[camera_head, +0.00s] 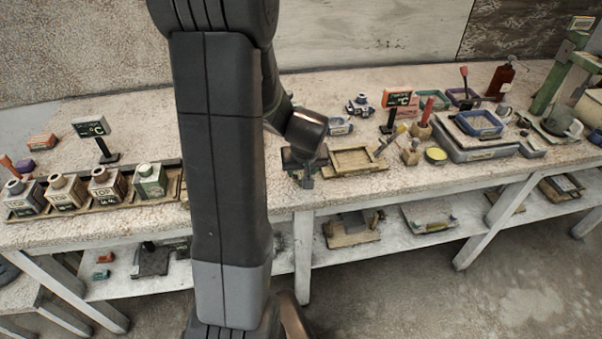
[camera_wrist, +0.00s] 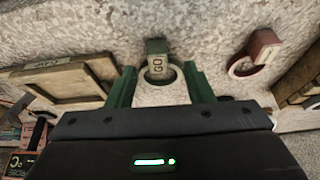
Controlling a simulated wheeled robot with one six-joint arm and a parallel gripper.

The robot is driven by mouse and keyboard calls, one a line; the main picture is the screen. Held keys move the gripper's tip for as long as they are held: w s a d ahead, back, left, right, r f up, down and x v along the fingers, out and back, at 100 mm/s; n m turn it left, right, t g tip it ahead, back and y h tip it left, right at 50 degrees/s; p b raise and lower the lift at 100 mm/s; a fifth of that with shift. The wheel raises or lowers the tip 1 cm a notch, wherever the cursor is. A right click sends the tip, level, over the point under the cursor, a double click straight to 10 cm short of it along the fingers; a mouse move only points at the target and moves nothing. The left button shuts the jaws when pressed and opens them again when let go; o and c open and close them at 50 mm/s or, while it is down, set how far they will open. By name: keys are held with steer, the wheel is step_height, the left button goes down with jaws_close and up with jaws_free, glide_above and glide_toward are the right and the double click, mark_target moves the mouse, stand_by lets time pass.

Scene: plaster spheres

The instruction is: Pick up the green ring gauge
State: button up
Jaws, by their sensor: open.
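The green ring gauge (camera_wrist: 157,47) is in the upper middle of the wrist view, lying on the speckled bench top. It has a green block end, a pale face marked GO and a round ring below. My gripper (camera_wrist: 159,70) is open, its two greenish fingers on either side of the gauge's ring, with a visible gap on each side. I cannot tell how far the fingers are above the bench. In the head view my gripper (camera_head: 303,172) is low over the bench's front edge, and I cannot make out the green gauge there.
A red ring gauge (camera_wrist: 262,48) lies to the right in the wrist view. A wooden tray (camera_wrist: 62,84) is at left there, and also shows right of my gripper in the head view (camera_head: 335,160). Labelled bottles (camera_head: 105,187) stand at the left. Bench top between is clear.

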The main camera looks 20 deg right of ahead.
mark_target(302, 175)
steer(key=shift+x, duration=1.8)
steer(key=shift+d, duration=0.1)
steer(key=shift+s, duration=0.1)
jaws_close()
